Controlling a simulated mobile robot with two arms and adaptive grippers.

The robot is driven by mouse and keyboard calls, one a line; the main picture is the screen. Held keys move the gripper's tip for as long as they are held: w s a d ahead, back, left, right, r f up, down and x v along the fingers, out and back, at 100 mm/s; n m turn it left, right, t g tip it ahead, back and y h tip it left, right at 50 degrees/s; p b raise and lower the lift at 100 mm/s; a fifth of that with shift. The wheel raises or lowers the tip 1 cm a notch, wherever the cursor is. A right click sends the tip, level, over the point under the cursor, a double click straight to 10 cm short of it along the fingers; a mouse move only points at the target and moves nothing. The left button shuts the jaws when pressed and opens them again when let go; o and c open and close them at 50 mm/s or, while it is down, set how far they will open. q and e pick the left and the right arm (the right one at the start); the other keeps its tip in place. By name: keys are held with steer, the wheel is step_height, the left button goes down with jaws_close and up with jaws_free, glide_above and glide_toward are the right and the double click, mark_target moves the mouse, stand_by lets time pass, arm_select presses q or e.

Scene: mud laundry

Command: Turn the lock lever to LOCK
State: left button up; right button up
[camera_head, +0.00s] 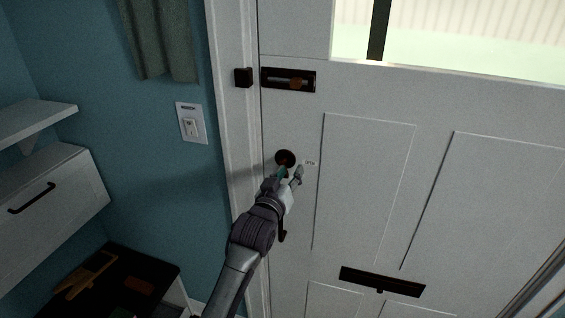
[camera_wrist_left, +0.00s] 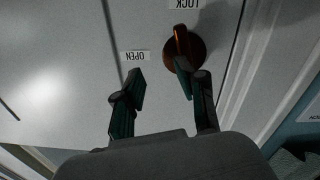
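The lock lever (camera_head: 285,156) is on a dark round plate near the left edge of the white door. In the left wrist view the lever (camera_wrist_left: 181,42) is an orange-brown bar, roughly upright in the picture, with its upper end toward the LOCK label (camera_wrist_left: 184,4). The OPEN label (camera_wrist_left: 135,56) lies to its left, and both labels appear upside down there. My left gripper (camera_head: 290,173) is at the lever with its fingers apart. In the left wrist view the gripper (camera_wrist_left: 159,80) has one fingertip overlapping the lever's lower end; I cannot tell whether they touch. My right gripper is not in view.
A dark latch (camera_head: 288,79) is above the lock, and a dark mail slot (camera_head: 382,282) is lower on the door. A light switch (camera_head: 191,124) is on the blue wall to the left. A white cabinet (camera_head: 60,195) and shelf stand further left.

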arm_select(q)
steer(key=p+v, duration=0.7)
steer(key=v, duration=0.6)
steer(key=shift+s+d, duration=0.2)
steer(key=shift+s, duration=0.25)
stand_by(0.4)
steer(key=shift+r+p, duration=0.15)
steer(key=shift+p, duration=0.2)
steer(key=v, duration=1.2)
